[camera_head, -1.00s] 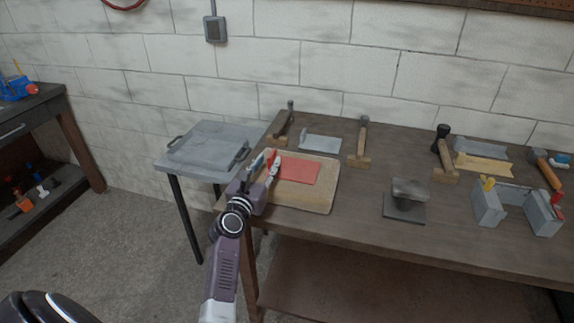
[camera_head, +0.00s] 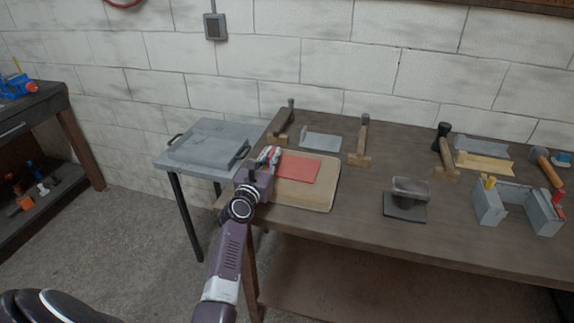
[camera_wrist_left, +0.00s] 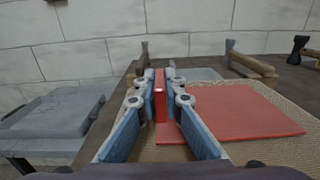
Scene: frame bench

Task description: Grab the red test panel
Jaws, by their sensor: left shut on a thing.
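The red test panel (camera_head: 299,171) lies flat on a tan padded board (camera_head: 321,197) at the left end of the bench. My left gripper (camera_head: 269,157) is at the panel's left edge. In the left wrist view the panel (camera_wrist_left: 235,118) has an upright red lip at its left edge, and the blue-padded fingers of my left gripper (camera_wrist_left: 160,98) are shut on that lip. The panel appears to rest on the board still. My right gripper is not in view.
A grey side table (camera_head: 200,150) with a grey tray-like top stands left of the bench. Hammers and a light grey plate (camera_head: 320,141) lie behind the board. A dark metal block (camera_head: 405,205) stands to the right, with grey vise-like blocks (camera_head: 489,204) farther right.

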